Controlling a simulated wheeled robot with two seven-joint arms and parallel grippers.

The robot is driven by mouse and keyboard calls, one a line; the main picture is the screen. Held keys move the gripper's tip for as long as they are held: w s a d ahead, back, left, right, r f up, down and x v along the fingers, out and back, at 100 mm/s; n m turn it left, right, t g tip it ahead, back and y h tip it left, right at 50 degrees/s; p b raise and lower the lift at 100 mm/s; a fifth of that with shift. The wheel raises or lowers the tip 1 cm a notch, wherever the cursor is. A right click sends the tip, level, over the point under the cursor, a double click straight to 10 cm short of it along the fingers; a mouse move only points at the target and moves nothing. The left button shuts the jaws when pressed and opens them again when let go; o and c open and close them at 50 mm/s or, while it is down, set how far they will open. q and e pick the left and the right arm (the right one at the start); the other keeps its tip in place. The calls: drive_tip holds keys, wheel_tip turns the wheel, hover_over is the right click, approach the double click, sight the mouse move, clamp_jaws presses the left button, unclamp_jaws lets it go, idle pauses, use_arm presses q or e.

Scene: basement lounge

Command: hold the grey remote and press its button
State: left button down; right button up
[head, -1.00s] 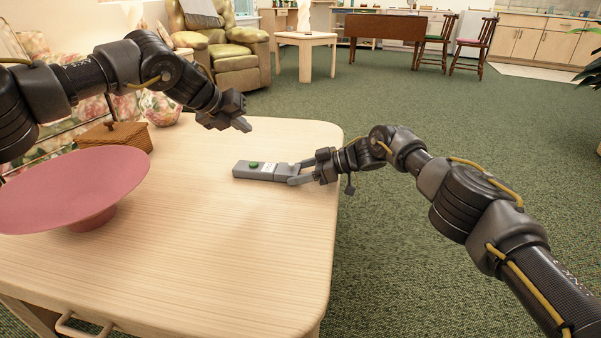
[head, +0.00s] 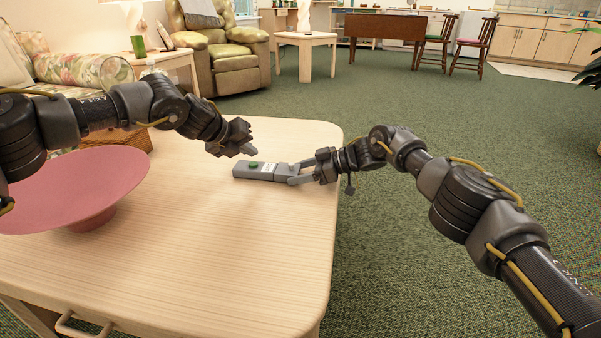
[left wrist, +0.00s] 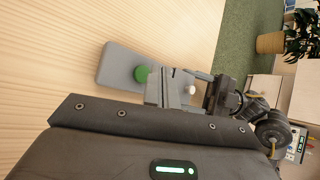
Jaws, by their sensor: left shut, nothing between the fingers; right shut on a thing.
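I cannot tell any contact with the button.
A pink bowl (head: 75,190) stands on the table (head: 200,260) at left, with a wicker basket (head: 134,138) partly hidden behind my left arm. The table's front and middle are clear. Its right edge lies just beyond my right gripper.

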sight(250, 165)
use_arm(q)
drive_tip(key=shift+f, duration=0.6)
idle(1.6)
drive_tip(key=shift+f, duration=0.4)
drive_tip(key=shift+r, duration=0.45)
drive_tip(key=shift+r, duration=3)
